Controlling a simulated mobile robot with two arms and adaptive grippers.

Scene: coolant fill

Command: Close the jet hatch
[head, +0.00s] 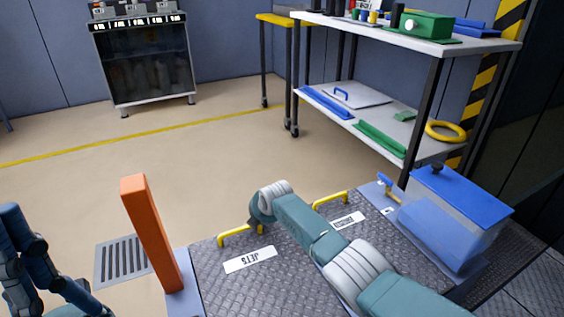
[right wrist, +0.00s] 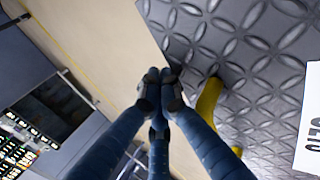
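The jet hatch (head: 225,281) is a dark tread-plate panel with a white JETS label (head: 250,260). It appears to lie flat in the deck, with a yellow handle (head: 236,236) at its far edge. My right arm reaches over it, and its wrist hides the gripper in the head view. In the right wrist view, the dark blue fingers of my right gripper (right wrist: 157,95) meet at their tips, beside the yellow handle (right wrist: 207,103). I see nothing between the tips. My left gripper (head: 25,255) is at the lower left, partly cut off; its opening is unclear.
An orange post (head: 150,235) stands left of the hatch. A second yellow handle (head: 330,199) and label lie to the right. A clear tank with a blue lid (head: 462,190) stands at the right. A two-level table (head: 470,44) is behind.

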